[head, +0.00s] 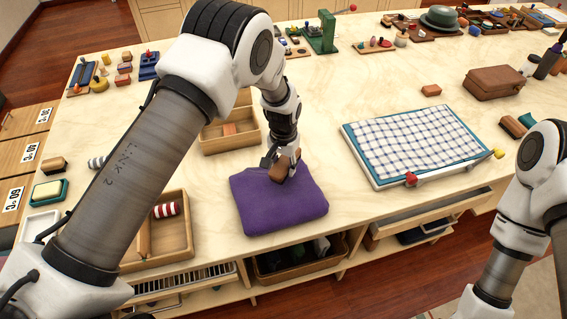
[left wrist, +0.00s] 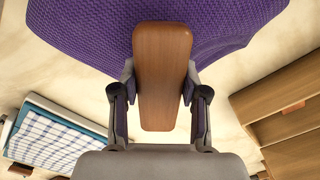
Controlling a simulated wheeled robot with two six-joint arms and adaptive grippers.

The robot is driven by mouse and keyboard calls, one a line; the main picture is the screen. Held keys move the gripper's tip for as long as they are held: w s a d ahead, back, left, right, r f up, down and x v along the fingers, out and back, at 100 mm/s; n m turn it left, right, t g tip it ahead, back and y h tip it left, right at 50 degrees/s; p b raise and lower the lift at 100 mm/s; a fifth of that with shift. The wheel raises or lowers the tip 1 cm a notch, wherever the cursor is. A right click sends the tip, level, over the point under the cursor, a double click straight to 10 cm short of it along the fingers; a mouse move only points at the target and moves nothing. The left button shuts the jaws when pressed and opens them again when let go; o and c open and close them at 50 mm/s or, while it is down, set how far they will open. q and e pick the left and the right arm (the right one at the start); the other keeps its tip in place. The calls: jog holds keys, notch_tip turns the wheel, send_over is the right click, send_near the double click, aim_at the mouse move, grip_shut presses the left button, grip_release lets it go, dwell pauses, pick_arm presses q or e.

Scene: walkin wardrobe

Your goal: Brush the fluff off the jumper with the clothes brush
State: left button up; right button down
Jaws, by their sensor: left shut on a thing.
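The purple jumper (head: 280,203) lies folded on the worktop near its front edge. My left gripper (head: 277,160) is over the jumper's far edge, shut on the clothes brush (head: 290,164). In the left wrist view the brush's plain brown wooden back (left wrist: 162,75) lies between the two fingers, and the purple knit (left wrist: 80,25) shows beyond it. The bristles are hidden, and I cannot tell whether they touch the knit. I cannot make out any fluff. My right arm shows at the right, but its gripper is out of view.
A blue board with a checked cloth (head: 413,143) lies right of the jumper. A wooden tray (head: 188,235) with a striped roll stands left, another wooden box (head: 232,143) behind. A brown case (head: 494,83) stands farther right. Bare worktop lies between jumper and board.

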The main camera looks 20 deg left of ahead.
aim_at(270, 172)
pick_arm(q)
jog(key=shift+f+b, duration=0.6)
jog(key=shift+f, duration=0.4)
dwell(0.4)
jog(key=shift+s+r, duration=0.1)
jog(key=shift+s+a+r, duration=0.1)
jog(key=shift+s+a, duration=0.05)
jog(key=shift+a, duration=0.1)
jog(key=shift+s+a+p, duration=0.75)
jog(key=shift+a+p, duration=0.05)
jog(key=shift+a, duration=0.3)
jog(key=shift+s+a, duration=0.2)
jog(key=shift+a, duration=0.05)
jog(key=shift+f, duration=0.2)
jog(key=shift+w+d+f+b, duration=0.1)
jog(key=shift+w+d+b, duration=0.35)
jog(key=shift+d, duration=0.35)
jog(key=shift+w+d+b, duration=0.25)
jog(key=shift+w+d, duration=0.3)
jog(key=shift+d, duration=0.25)
